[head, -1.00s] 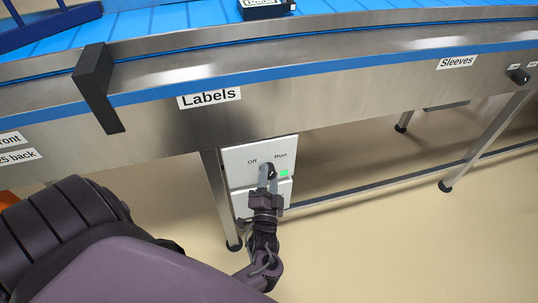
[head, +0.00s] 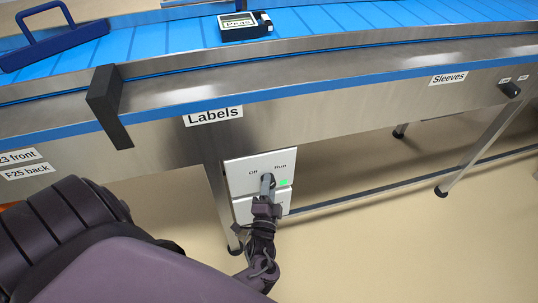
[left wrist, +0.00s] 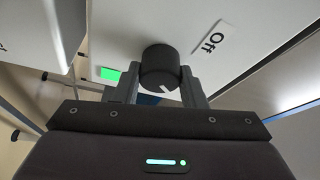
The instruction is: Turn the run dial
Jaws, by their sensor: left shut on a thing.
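The run dial (head: 268,178) is a small dark round knob on a white panel (head: 240,177) under the conveyor. A green light (head: 283,183) is lit beside the dial. My right gripper is not in view.
The steel conveyor edge with the "Labels" sign (head: 213,116) runs above the panel. A black bracket (head: 108,105) hangs over that edge. A table leg (head: 219,205) stands just left of the panel. A dark device marked "Peas" (head: 244,27) lies on the blue belt.

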